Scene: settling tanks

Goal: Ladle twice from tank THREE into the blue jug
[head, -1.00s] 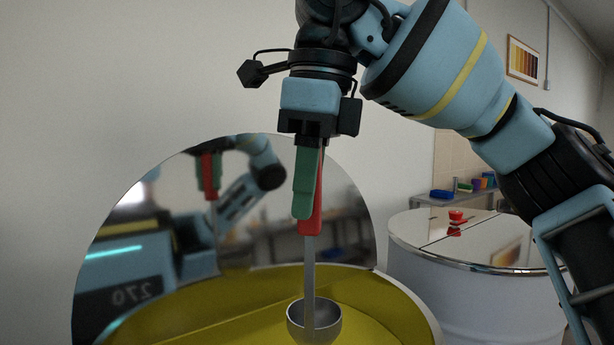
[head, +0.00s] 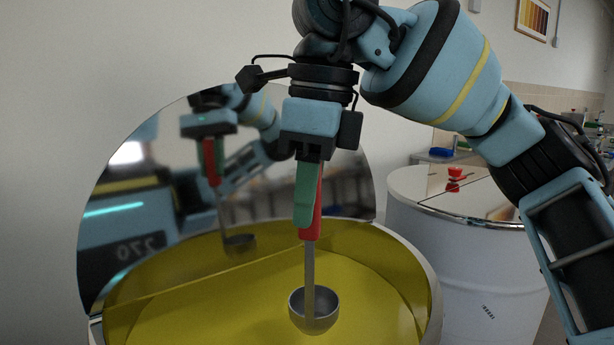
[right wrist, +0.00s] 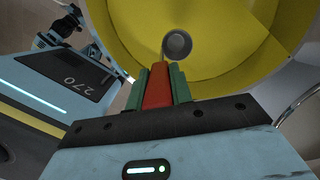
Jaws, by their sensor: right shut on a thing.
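My right gripper (head: 308,205), with green fingers, is shut on the red handle of a ladle (head: 312,230). The ladle hangs upright, its steel bowl (head: 314,312) inside the open tank (head: 432,290) over yellow liquid (head: 230,300). The bowl's outside shows whole, so it looks above the surface; its inside looks grey, and I cannot tell whether it holds liquid. In the right wrist view the red handle (right wrist: 157,88) sits between the green fingers, with the bowl (right wrist: 177,44) beyond. No tank number is legible. I cannot make out a blue jug. My left gripper is not in view.
The tank's mirror-like lid (head: 130,230) stands raised behind the ladle and reflects my arm. A white closed tank (head: 465,260) with a red knob (head: 455,172) stands to the right. Behind it is a shelf with a small blue item (head: 441,152).

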